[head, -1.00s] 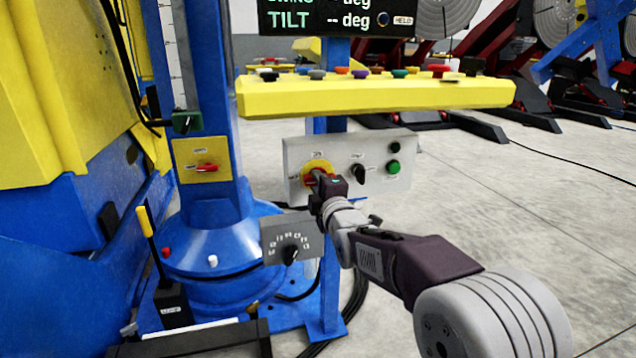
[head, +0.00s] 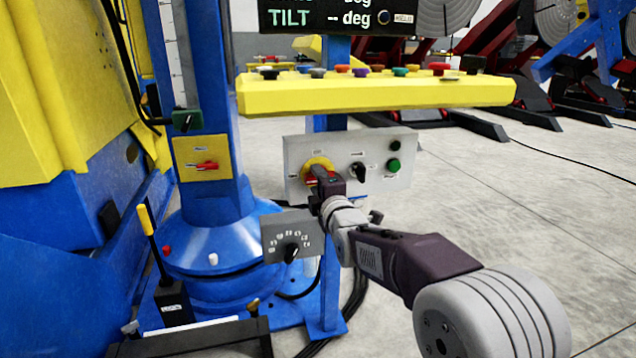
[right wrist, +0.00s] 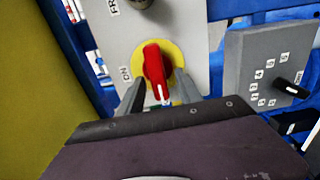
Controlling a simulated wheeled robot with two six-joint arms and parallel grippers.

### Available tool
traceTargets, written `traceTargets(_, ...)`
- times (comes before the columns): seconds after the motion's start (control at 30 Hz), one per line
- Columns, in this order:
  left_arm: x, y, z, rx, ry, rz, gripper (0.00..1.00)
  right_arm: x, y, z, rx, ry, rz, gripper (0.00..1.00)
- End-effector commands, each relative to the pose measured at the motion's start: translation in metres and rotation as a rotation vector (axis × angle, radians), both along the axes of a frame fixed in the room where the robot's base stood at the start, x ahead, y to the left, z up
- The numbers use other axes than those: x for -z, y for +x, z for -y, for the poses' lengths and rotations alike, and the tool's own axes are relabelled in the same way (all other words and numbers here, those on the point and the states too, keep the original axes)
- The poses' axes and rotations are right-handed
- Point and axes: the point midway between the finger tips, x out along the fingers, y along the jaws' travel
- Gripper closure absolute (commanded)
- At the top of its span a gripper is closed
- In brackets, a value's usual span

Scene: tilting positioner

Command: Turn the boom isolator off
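A grey panel (head: 376,176) under the yellow console carries a red rotary handle (head: 311,181) on a yellow disc (head: 318,162). My right gripper (head: 322,181) is at this handle and hides part of it. In the right wrist view the red handle (right wrist: 155,70) lies between the two fingers of my right gripper (right wrist: 158,92), which stand apart with a gap beside it. An "ON" label is left of the handle. A second red switch (head: 206,166) sits on a yellow plate on the blue column. I cannot read which switch is labelled boom isolator. My left gripper is not in view.
The grey panel also has a black selector (head: 358,173) and a green button (head: 393,165). A grey numbered dial box (head: 290,236) is below. The yellow button console (head: 376,95) overhangs the panel. A lever with a yellow grip (head: 145,221) stands at lower left.

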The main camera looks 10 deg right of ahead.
Motion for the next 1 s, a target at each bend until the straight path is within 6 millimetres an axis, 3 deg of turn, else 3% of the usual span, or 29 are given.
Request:
traceTargets(0.27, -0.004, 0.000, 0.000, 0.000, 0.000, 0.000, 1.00, -0.002, -0.007, 0.000, 0.000, 0.001, 0.000, 0.58)
traceTargets(0.7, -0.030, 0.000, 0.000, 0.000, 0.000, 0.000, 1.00, -0.003, -0.085, 0.003, 0.000, 0.001, 0.000, 0.58)
traceTargets(1.0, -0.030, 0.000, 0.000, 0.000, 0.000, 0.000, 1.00, 0.000, -0.091, 0.003, 0.000, 0.001, 0.001, 0.58)
